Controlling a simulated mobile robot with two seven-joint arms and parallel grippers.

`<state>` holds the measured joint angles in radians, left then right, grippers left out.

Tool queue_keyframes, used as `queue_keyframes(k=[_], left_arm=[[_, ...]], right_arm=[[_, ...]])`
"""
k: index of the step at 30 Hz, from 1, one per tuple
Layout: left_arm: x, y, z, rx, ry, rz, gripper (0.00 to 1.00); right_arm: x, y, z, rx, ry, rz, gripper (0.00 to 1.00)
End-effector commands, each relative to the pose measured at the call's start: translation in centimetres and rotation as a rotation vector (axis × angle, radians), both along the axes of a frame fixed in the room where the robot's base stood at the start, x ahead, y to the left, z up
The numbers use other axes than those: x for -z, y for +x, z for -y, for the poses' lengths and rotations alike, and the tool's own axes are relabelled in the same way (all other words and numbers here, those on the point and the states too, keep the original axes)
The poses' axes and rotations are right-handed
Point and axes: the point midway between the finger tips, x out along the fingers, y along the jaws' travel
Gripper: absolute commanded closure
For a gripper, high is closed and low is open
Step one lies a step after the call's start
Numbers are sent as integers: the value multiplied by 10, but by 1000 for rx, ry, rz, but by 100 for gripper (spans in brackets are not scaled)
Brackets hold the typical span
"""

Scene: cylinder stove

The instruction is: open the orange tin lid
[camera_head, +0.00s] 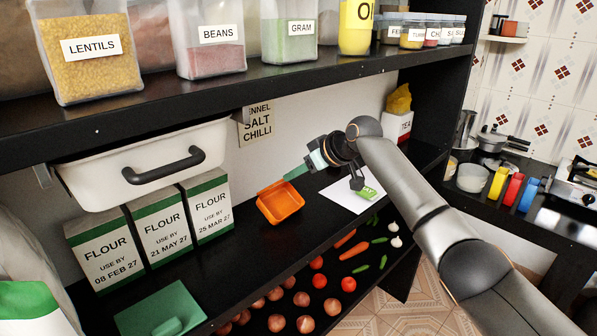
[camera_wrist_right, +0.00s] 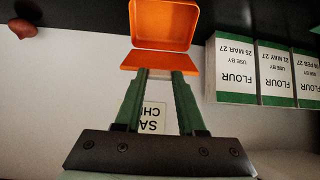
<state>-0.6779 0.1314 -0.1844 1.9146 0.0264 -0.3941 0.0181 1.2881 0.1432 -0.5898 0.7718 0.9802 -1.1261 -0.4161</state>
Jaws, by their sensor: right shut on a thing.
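The orange tin (camera_head: 281,206) stands on the dark counter, right of the flour packs, and I see into its inside. Its lid (camera_head: 270,186) is swung up at the tin's back left edge. My right gripper (camera_head: 289,178) reaches in from the right and is shut on the lid's edge. In the right wrist view, the tin (camera_wrist_right: 165,22) is at the top, with the lid (camera_wrist_right: 160,60) between it and the green fingertips (camera_wrist_right: 166,73). My left gripper is not in view.
Several flour packs (camera_head: 163,228) stand left of the tin, below a white drawer (camera_head: 140,160) with a black handle. A green lidded box (camera_head: 160,312) is at the front left. A white sheet (camera_head: 345,190) lies right of the tin. A loaded shelf (camera_head: 220,85) runs overhead.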

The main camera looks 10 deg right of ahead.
Motion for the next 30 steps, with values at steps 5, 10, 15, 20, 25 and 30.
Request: queue_keyframes(k=[5,10,15,20,25,30], left_arm=[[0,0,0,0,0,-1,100],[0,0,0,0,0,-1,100],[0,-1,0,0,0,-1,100],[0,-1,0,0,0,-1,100],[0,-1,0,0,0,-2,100],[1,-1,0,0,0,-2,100]], right_arm=[[-1,0,-1,0,2,2,100],[-1,0,-1,0,2,2,100],[-1,0,-1,0,2,2,59],[-1,0,-1,0,2,2,41],[-1,0,0,0,1,2,30],[0,0,0,0,1,1,30]])
